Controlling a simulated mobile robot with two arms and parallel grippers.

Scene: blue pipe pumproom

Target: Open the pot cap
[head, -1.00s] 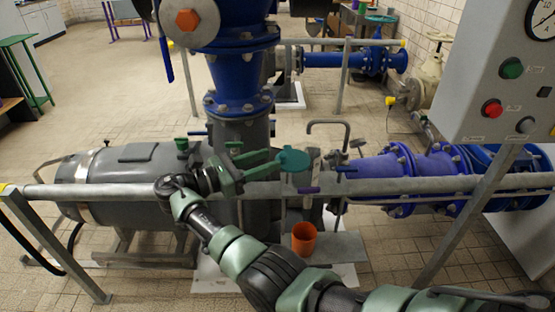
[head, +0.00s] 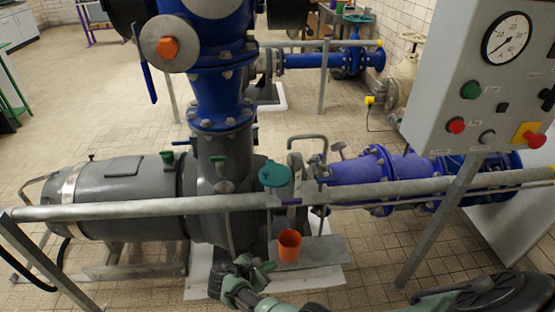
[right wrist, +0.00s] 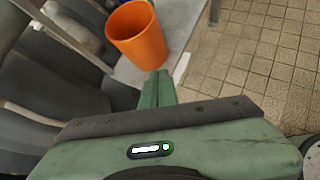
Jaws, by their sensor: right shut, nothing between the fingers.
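A round teal cap (head: 275,174) shows just above the grey railing, at the middle of the head view. I take it to be the pot cap. Whatever is beneath it is partly hidden, so I cannot tell how far open it is. My right gripper (head: 262,270) is low at the bottom of the head view, below the railing and well below the cap. In the right wrist view its green fingers (right wrist: 157,88) are shut and empty. The cap does not show in the right wrist view. My left gripper is not in view.
An orange cup (head: 289,246) stands on a grey ledge (head: 320,250) just above my right gripper; it also shows in the right wrist view (right wrist: 137,35). The grey railing (head: 120,209) crosses in front of the pump. A control box (head: 480,80) hangs at right.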

